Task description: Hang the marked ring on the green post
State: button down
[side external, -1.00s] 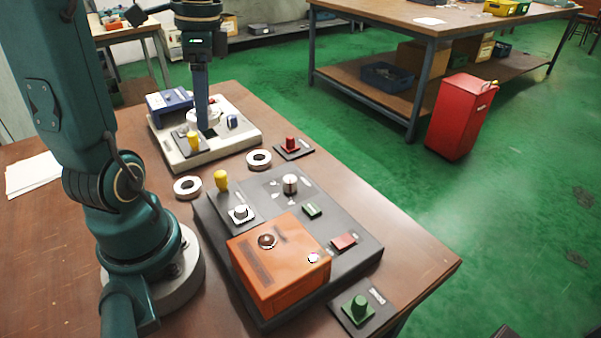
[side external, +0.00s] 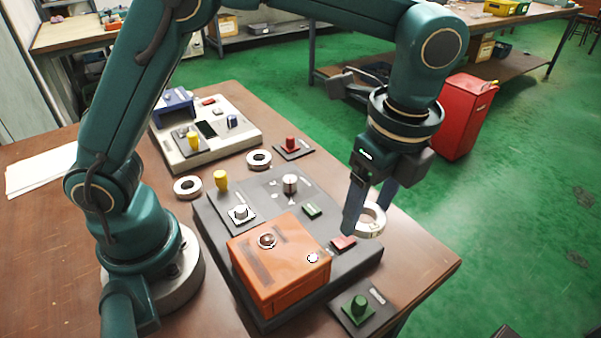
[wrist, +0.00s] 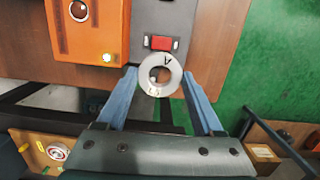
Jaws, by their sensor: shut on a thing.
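My gripper (side external: 370,207) is shut on a white ring (side external: 372,222), held above the right edge of the grey panel. In the wrist view the ring (wrist: 175,82) sits between the two blue fingers of my gripper (wrist: 160,85) and shows a dark letter A and some small orange marks. The green post (side external: 359,307) stands on a dark square base (side external: 375,318) at the table's front right corner, nearer the side camera than the ring. The post does not show in the wrist view.
An orange box (side external: 280,265) sits on the grey panel (side external: 215,225). A red post (side external: 291,143) stands farther back. Two other white rings (side external: 187,187) (side external: 259,159) lie on the table. A pale panel (side external: 250,135) is behind.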

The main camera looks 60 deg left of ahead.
aim_at(362, 301)
jog(key=s+d+m, duration=0.1)
jog(key=d, duration=0.1)
jog(key=s+d+f+m, duration=0.1)
jog(key=s+d, duration=0.1)
jog(key=s+d+f, duration=0.1)
jog(key=d, duration=0.1)
jog(key=shift+s+f+m, duration=0.25)
jog(key=shift+s+m, duration=0.1)
jog(key=shift+m, duration=0.05)
jog(key=shift+f, duration=1.85)
jog(key=shift+f, duration=0.4)
jog(key=shift+f, duration=0.6)
jog(key=shift+f, duration=0.75)
grip_release()
